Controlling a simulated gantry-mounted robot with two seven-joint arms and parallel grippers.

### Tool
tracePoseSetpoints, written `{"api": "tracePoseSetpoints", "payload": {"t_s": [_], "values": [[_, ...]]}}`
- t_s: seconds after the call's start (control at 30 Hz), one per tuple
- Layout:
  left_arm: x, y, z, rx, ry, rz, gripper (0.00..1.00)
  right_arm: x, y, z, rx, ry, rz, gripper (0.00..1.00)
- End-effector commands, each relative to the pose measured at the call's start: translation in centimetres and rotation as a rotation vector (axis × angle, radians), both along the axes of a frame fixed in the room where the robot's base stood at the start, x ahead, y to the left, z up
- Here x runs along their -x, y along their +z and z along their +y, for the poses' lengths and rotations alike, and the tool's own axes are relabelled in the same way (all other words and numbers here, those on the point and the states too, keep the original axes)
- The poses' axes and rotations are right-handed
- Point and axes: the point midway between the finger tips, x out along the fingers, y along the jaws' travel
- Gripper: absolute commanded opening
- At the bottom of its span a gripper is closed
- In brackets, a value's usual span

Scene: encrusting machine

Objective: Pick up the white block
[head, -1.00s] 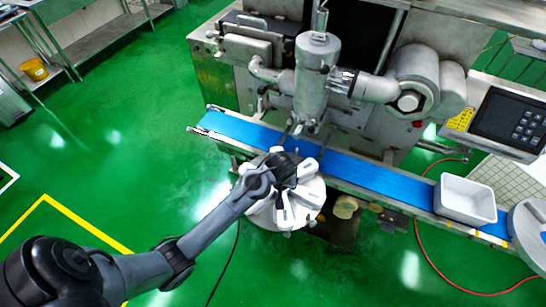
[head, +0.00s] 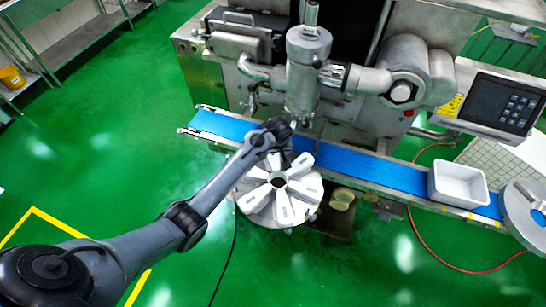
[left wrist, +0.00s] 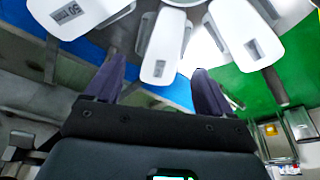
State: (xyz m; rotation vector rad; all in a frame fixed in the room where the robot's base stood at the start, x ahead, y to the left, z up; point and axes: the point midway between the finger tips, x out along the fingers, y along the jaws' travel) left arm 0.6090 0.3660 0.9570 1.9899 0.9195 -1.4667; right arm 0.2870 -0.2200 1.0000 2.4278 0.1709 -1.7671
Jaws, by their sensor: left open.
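Several white blocks lie spread like spokes on a round metal stand; one white block (head: 290,210) points toward the front and another (head: 307,187) toward the right. My left gripper (head: 287,155) is at the stand's far side, beside the blue belt, and partly hides the blocks there. In the left wrist view, the open left gripper (left wrist: 157,82) has its two dark fingers apart with nothing held. A white block with a small grey label (left wrist: 163,45) shows between and beyond the fingertips; contact cannot be told. More white blocks flank it. My right gripper is not in view.
The blue conveyor belt (head: 375,173) runs just behind the stand, with the metal machine (head: 305,75) above it. A white bin (head: 460,185) sits on the belt's right part. Green floor is clear at the front.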

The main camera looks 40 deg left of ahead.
Motion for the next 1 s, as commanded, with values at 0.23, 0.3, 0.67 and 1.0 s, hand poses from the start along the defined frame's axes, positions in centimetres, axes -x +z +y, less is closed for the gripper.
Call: {"api": "tracePoseSetpoints", "payload": {"t_s": [0.23, 0.3, 0.67, 1.0], "values": [[-0.1, -3.1, 0.7, -0.002, 0.0, 0.004, 0.83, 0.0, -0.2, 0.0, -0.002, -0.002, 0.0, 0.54], [-0.3, -3.8, 0.8, -0.002, 0.0, 0.002, 0.83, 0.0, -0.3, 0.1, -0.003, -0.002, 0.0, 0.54], [-0.5, -4.7, 1.0, -0.001, 0.0, 0.0, 0.83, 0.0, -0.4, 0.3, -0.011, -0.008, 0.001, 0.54], [-0.5, -4.7, 1.0, -0.002, -0.001, 0.0, 0.37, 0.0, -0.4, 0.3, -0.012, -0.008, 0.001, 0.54]]}}
